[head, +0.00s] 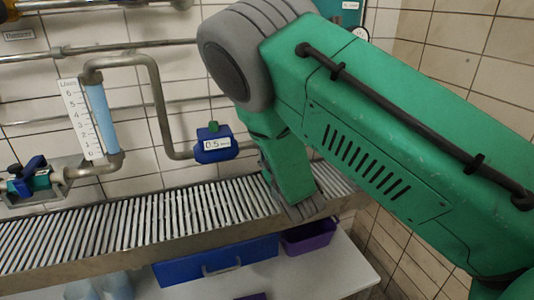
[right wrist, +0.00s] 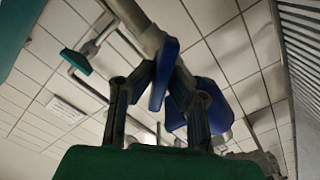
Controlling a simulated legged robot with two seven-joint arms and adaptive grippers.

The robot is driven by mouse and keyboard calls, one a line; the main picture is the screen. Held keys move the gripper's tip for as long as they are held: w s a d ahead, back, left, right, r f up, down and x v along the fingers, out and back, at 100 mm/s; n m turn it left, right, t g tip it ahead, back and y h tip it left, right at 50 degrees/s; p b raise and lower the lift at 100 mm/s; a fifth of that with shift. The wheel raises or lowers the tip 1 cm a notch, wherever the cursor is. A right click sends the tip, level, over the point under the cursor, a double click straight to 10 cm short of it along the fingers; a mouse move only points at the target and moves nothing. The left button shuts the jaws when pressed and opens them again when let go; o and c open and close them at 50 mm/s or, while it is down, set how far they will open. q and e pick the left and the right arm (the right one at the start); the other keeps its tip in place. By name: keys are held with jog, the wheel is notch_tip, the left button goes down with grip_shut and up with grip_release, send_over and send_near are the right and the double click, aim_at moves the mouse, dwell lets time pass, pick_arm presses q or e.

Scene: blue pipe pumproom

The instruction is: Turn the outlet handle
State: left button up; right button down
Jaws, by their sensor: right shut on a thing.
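In the right wrist view, a blue handle (right wrist: 164,72) sits on a grey pipe (right wrist: 138,22). My right gripper (right wrist: 160,80) has its two dark fingers closed on this blue handle from both sides. The handle looks like the outlet handle, but no label on it can be read. In the head view my green right arm fills the middle and right. It hides the gripped handle and the right fingers there. My left gripper is in neither view.
In the head view, a blue 0.5 meter (head: 213,145), a flow tube (head: 100,118) and a left valve with a dark blue handle (head: 35,165) line the tiled wall. A metal grating (head: 130,225) runs below. A blue drawer (head: 215,262) and purple bin (head: 310,236) are underneath.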

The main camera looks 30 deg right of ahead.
jog(key=shift+a+f+n, duration=0.15)
jog(key=shift+n, duration=0.25)
jog(key=c, duration=1.6)
grip_release()
jog(key=shift+s, duration=0.1)
jog(key=v, duration=1.1)
jog(key=shift+s, duration=0.35)
